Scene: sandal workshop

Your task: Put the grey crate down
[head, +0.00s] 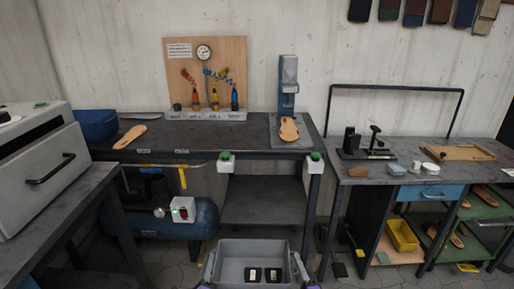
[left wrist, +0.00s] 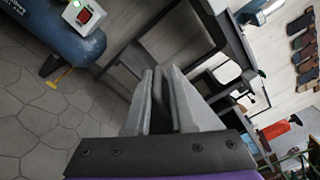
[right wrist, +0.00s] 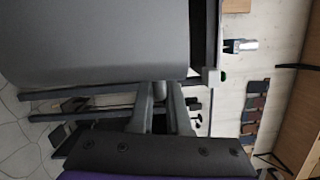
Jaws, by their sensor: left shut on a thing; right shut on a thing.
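The grey crate (head: 245,252) is at the bottom centre of the head view, open side up, in front of the dark workbench and held above the floor. Two dark items with pale labels (head: 263,275) lie inside it. My left gripper (head: 209,268) is shut at its left side and my right gripper (head: 299,268) is shut at its right side. The left wrist view shows the left fingers (left wrist: 165,85) with a dark strip between them. In the right wrist view the crate's grey wall (right wrist: 95,40) fills the upper left beside the right fingers (right wrist: 160,92). The crate's underside is hidden.
The dark workbench (head: 235,133) carries a sandal sole (head: 130,137) and a press (head: 288,90); its lower shelf (head: 262,200) looks empty. A blue compressor (head: 165,218) stands under its left part. A bench at right (head: 390,175) holds tools and a wooden tray (head: 458,153).

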